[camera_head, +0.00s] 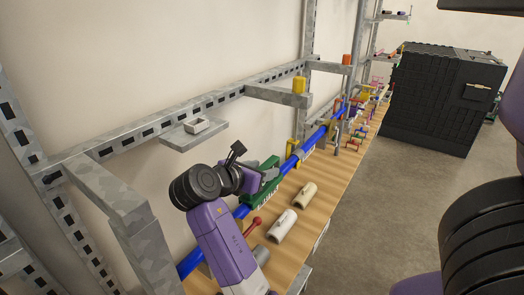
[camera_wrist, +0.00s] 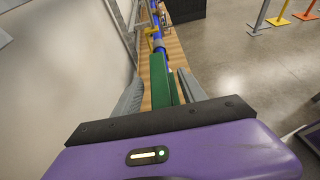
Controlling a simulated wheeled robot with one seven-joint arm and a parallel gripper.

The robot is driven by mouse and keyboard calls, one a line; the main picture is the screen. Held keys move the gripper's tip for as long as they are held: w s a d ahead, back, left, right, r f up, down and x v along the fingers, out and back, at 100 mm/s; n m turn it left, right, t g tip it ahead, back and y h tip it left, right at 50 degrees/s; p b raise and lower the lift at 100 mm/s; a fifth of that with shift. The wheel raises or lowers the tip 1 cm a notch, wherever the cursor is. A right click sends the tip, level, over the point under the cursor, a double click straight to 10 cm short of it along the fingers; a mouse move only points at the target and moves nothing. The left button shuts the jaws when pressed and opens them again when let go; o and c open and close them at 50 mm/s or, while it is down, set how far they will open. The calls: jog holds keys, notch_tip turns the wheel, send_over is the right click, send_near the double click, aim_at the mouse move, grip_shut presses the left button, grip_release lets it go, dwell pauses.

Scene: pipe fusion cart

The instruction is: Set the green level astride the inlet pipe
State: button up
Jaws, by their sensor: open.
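The green level (camera_head: 268,198) sits in line with the blue inlet pipe (camera_head: 312,140) and appears to straddle it. My arm hides part of the join, so I cannot see how fully it is seated. My gripper (camera_head: 262,178) is at the level, from the wall side and above. In the wrist view the level (camera_wrist: 158,82) lies between the two grey fingers of my gripper (camera_wrist: 160,92), which are apart. The pipe (camera_wrist: 160,45) continues straight out beyond the level's far end.
On the wooden bench (camera_head: 325,190) lie a white cylinder (camera_head: 282,225), a beige cylinder (camera_head: 306,195) and a red-knobbed lever (camera_head: 253,223). Yellow-capped posts and coloured valves stand farther along. A slotted metal frame (camera_head: 215,107) runs along the wall. A black cabinet (camera_head: 435,98) stands back right.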

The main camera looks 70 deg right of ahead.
notch_tip(320, 180, up, 20)
jog(key=shift+p, duration=0.4)
jog(key=shift+f, duration=0.15)
